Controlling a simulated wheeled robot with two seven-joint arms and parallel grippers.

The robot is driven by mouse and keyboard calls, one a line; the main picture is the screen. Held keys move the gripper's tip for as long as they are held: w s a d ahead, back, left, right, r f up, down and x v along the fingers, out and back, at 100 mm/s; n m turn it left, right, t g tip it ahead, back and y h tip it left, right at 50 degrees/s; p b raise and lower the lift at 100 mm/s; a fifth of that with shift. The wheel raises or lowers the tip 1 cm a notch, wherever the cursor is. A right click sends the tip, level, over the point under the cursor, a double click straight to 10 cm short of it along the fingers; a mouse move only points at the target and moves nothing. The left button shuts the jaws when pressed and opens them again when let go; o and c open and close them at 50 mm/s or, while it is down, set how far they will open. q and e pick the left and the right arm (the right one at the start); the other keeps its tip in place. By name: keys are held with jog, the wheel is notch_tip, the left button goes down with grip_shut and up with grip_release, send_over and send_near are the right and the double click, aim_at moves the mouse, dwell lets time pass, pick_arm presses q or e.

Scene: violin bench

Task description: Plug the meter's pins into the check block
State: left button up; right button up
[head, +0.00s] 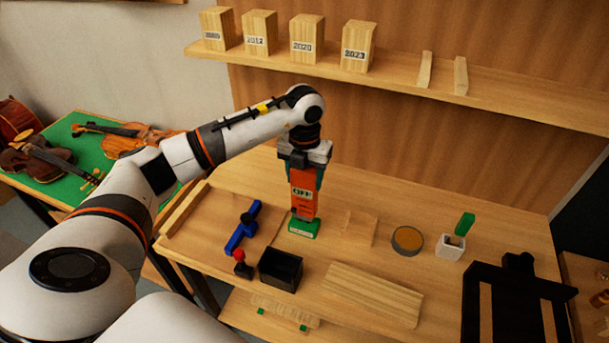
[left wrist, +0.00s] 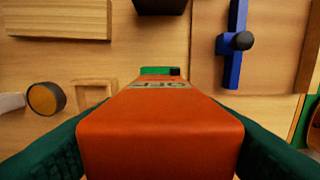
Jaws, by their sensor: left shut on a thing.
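My left gripper (head: 304,172) is shut on the orange meter (head: 303,204), which hangs upright with a small label or display on its front. The green check block (head: 303,228) is on the bench directly under the meter. The meter's lower end is at or just above the block; its pins are hidden, so I cannot tell whether they are in. In the left wrist view the meter (left wrist: 160,125) fills the middle between my dark green fingers, and the block's green edge (left wrist: 155,71) shows past its far end. My right gripper is not in view.
A blue tool (head: 243,228), a red-knobbed piece (head: 242,264) and a black bin (head: 281,269) lie left of and before the block. Right are a round tin (head: 407,240), a white cup (head: 450,246) and a black frame (head: 516,300). A shelf (head: 400,83) runs behind.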

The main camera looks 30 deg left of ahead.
pick_arm(q)
jog(key=shift+f, duration=0.3)
dwell(0.4)
jog(key=shift+f+b, duration=0.9)
jog(key=shift+b, duration=0.05)
dwell(0.6)
dwell(0.9)
